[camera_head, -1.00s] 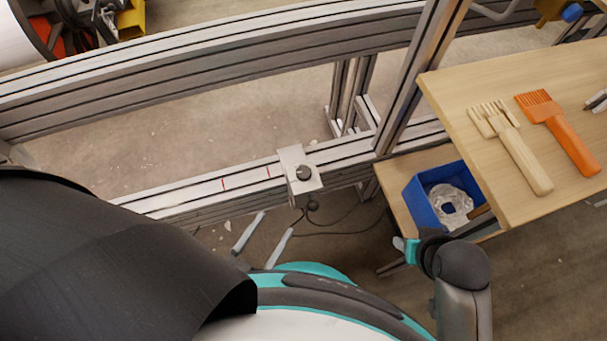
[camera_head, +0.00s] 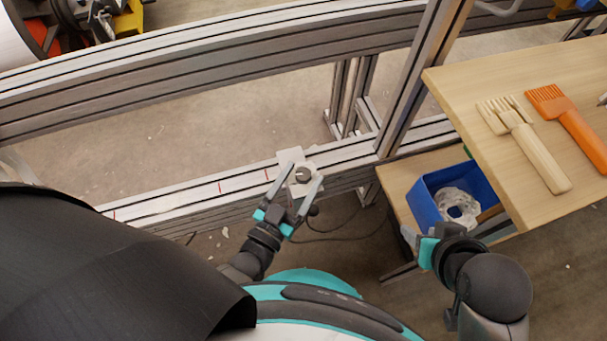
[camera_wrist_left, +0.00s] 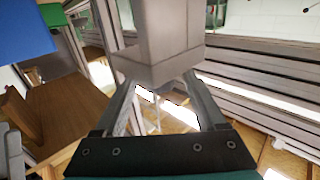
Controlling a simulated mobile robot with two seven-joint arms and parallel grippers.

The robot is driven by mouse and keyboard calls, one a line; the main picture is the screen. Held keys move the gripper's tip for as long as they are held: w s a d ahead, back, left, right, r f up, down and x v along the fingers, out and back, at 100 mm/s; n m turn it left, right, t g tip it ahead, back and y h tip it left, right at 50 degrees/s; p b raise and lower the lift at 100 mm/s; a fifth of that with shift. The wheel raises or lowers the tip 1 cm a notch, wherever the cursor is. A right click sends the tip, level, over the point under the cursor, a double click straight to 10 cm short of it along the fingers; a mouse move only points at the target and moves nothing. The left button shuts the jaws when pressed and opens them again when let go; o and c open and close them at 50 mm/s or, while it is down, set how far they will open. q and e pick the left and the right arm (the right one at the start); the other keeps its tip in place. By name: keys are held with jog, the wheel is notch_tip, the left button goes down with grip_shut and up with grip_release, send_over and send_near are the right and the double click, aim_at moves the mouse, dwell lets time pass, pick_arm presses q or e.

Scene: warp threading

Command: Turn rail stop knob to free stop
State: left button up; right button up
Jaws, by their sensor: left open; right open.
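The rail stop (camera_head: 290,156) is a pale metal block on the lower aluminium rail, with a dark round knob (camera_head: 303,175) on its near face. My left gripper (camera_head: 305,172) is open, its two grey fingers reaching up on either side of the knob. I cannot tell whether they touch it. In the left wrist view a large grey block (camera_wrist_left: 165,40), apparently the stop, hides the fingertips of my left gripper (camera_wrist_left: 160,85). My right gripper (camera_head: 410,238) is open and apart from the stop, below the blue bin.
A wooden table (camera_head: 470,100) at the right holds a pale wooden comb (camera_head: 530,145) and an orange comb (camera_head: 570,122). A blue bin (camera_head: 425,200) with a clear object stands on a lower shelf. An upright post (camera_head: 415,85) rises right of the stop. Red marks line the rail.

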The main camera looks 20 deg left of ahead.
pick_arm(q)
jog(key=shift+w+d, duration=0.1)
jog(key=shift+w, duration=0.55)
jog(key=shift+c, duration=0.4)
grip_shut()
